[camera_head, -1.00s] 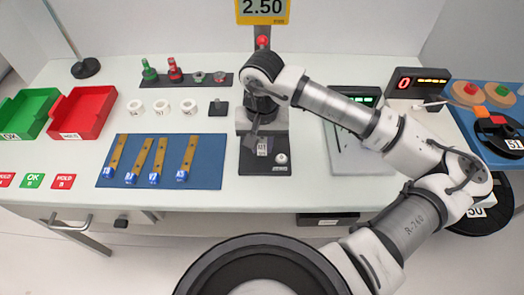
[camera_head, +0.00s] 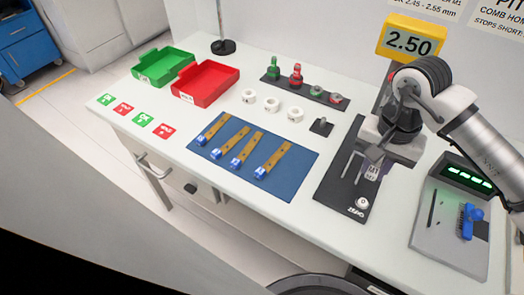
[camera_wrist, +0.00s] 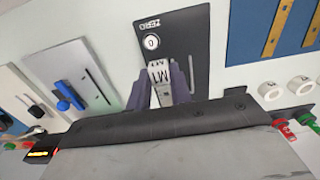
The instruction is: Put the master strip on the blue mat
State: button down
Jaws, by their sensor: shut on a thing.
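The master strip, labelled M1 (camera_head: 372,172), is held in my gripper (camera_head: 377,158) over the black ZERO plate (camera_head: 333,187). In the wrist view its white M1 tag (camera_wrist: 160,76) sits between the two dark fingers, close to the round white button on that plate. Most of the strip is hidden by my gripper, and I cannot tell whether it touches the plate. The blue mat (camera_head: 296,188) lies left of the plate and carries several brown strips with blue tagged ends. The mat's edge shows at upper right in the wrist view (camera_wrist: 295,28).
White rings (camera_head: 272,104) and a small black block (camera_head: 321,126) stand behind the mat. Green (camera_head: 163,65) and red (camera_head: 205,83) trays stand at the back left. A grey comb station (camera_head: 450,225) is at right. The white table is clear between mat and plate.

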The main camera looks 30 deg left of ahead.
aim_at(291, 169)
jog(key=i+l, duration=0.1)
jog(key=l, duration=0.35)
jog(key=i+l, duration=0.1)
jog(key=l, duration=0.35)
jog(key=u, duration=0.4)
jog(key=l+u, duration=0.15)
jog(key=u, duration=0.25)
jog(key=l+u, duration=0.1)
jog(key=u, duration=0.3)
